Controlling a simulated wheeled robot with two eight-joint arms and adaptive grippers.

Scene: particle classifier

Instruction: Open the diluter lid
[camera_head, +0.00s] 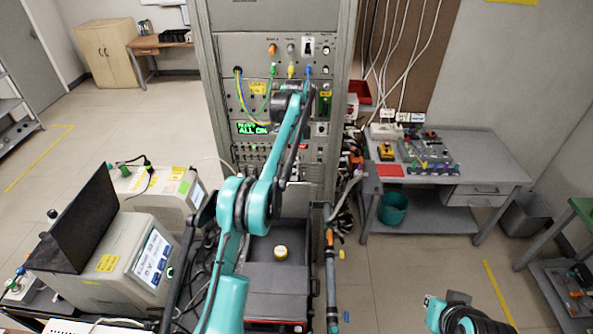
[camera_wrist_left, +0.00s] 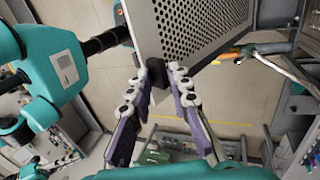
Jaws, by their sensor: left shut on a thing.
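In the left wrist view, a grey perforated panel (camera_wrist_left: 205,28), seemingly the diluter lid, reaches down from the top with its edge near my fingertips. My left gripper (camera_wrist_left: 160,76) is shut on a small black part (camera_wrist_left: 157,95) at the panel's lower edge. In the head view my left arm reaches up in front of the equipment rack (camera_head: 230,45); its fingertips are not clear there, and the arm covers part of the rack. My right gripper (camera_head: 455,315) shows only partly at the bottom right, and its jaws cannot be made out.
Beige instruments (camera_head: 125,265) with a dark upright panel (camera_head: 75,225) stand at the left. A workbench (camera_head: 480,165) stands at the right. Cables hang across the rack front. Floor shows on both sides.

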